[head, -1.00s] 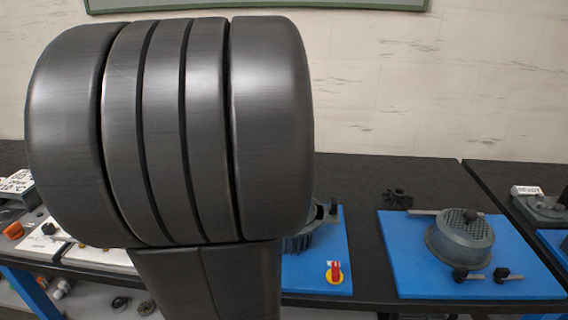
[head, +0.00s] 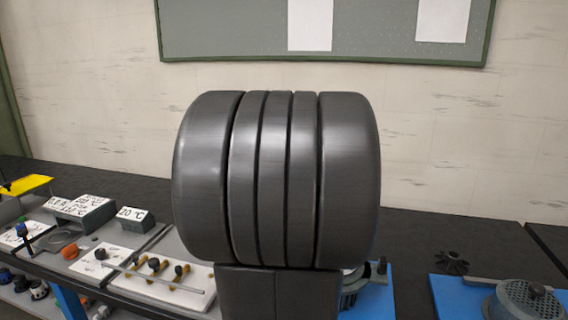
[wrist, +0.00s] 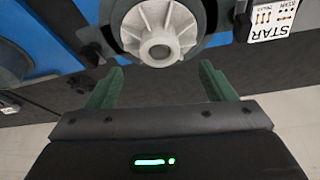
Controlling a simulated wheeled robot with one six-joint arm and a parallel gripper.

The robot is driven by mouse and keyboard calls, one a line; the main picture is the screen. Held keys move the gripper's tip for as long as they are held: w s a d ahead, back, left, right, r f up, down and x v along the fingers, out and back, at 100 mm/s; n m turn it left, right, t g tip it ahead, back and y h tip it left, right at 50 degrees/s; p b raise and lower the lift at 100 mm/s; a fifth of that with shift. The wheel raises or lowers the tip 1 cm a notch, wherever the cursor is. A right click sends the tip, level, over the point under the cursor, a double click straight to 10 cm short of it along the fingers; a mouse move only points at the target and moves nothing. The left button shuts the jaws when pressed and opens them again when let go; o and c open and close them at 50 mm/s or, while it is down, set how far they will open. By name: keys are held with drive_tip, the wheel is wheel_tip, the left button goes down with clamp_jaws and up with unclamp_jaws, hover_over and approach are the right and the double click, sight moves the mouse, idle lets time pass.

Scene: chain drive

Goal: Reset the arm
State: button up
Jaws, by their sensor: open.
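My gripper (wrist: 160,92) shows in the wrist view with its two green fingers spread apart and nothing between them. Beyond the fingertips is a light grey hub-like wheel (wrist: 160,35) on a dark round housing, over a blue plate (wrist: 50,35). I cannot tell how far the fingers are from it. In the head view my own large dark arm link fills the middle and hides what lies behind it; the gripper does not show there.
A sign marked STAR (wrist: 274,18) shows in the wrist view.

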drive_tip(key=x, duration=0.7)
drive_tip(key=shift+w+d+f, duration=0.1)
drive_tip(key=shift+f, duration=0.3)
drive_tip(key=shift+r+p, duration=0.3)
drive_tip(key=shift+r, duration=0.15)
